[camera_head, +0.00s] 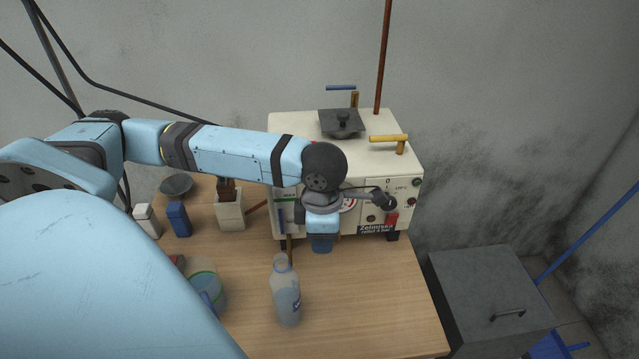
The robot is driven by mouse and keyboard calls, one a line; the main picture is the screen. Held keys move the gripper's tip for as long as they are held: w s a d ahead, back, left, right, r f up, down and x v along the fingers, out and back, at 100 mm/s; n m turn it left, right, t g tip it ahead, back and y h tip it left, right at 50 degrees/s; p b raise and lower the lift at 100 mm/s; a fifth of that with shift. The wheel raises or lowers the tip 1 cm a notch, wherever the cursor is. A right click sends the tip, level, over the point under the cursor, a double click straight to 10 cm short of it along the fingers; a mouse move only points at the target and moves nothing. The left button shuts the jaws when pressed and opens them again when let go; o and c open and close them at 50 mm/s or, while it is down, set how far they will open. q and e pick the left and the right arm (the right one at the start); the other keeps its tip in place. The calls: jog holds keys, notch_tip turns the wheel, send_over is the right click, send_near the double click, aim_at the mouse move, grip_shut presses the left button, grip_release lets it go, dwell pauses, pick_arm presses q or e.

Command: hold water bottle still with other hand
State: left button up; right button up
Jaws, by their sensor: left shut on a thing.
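The water bottle (286,299) is clear with a pale blue tint and a small label. It stands upright on the wooden table near the front. My left gripper (321,237) points down in front of the cream machine, to the right of the bottle and farther back. It is apart from the bottle in the picture. It is shut on a small dark blue thing (321,245), mostly hidden by the gripper. My right gripper is not in view.
The cream machine (287,126) with knobs and levers stands at the back of the table (375,318). A clear round container (204,278) is at the left, partly behind my arm. A grey bin (480,275) stands to the right. The table's right front is clear.

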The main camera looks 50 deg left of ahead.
pick_arm(q)
jog(key=shift+w+d+n, duration=0.1)
jog(key=shift+w+n, duration=0.25)
jog(key=shift+n, duration=0.25)
jog(key=w+d+m, duration=0.4)
jog(key=w+m, duration=0.5)
jog(key=m, duration=0.5)
jog(key=w+d+r+m, duration=0.1)
jog(key=w+d+m, duration=0.3)
jog(key=w+m, duration=0.6)
jog(key=m, duration=0.4)
jog(key=shift+r, duration=0.25)
jog(key=shift+d, duration=0.1)
